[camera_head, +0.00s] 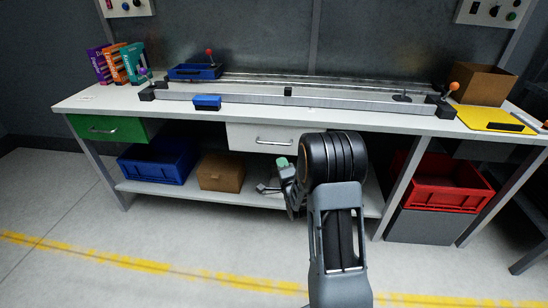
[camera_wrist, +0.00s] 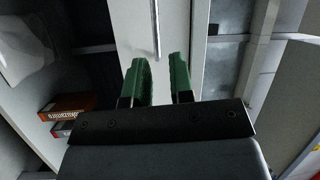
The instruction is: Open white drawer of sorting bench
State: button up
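The white drawer (camera_head: 250,132) sits under the middle of the sorting bench top (camera_head: 200,100) and looks shut. Its silver bar handle (camera_head: 274,142) runs level across the front. In the wrist view the drawer front (camera_wrist: 135,40) stands upright in the picture, with the handle (camera_wrist: 156,28) near the top centre. My gripper (camera_wrist: 161,82) is open, its two green fingers apart with nothing between them. The handle lies ahead of the gap between the fingers, apart from them. In the head view my gripper (camera_head: 283,163) is just below the handle, partly hidden by my arm.
A green drawer (camera_head: 105,128) is at the bench's left. A blue crate (camera_head: 158,162) and cardboard box (camera_head: 220,173) stand on the lower shelf. A red crate (camera_head: 450,186) is at the right. The floor (camera_head: 170,235) in front is clear.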

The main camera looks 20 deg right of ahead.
aim_at(274, 144)
jog(key=shift+m+t, duration=0.4)
jog(key=shift+m, duration=0.1)
jog(key=x, duration=0.4)
jog(key=f+b+x, duration=0.1)
jog(key=x, duration=0.3)
jog(key=b+x, duration=0.1)
jog(key=x, duration=0.4)
jog(key=shift+w+d+f, duration=0.25)
jog(key=shift+d+f, duration=0.1)
jog(key=shift+c, duration=0.2)
grip_shut()
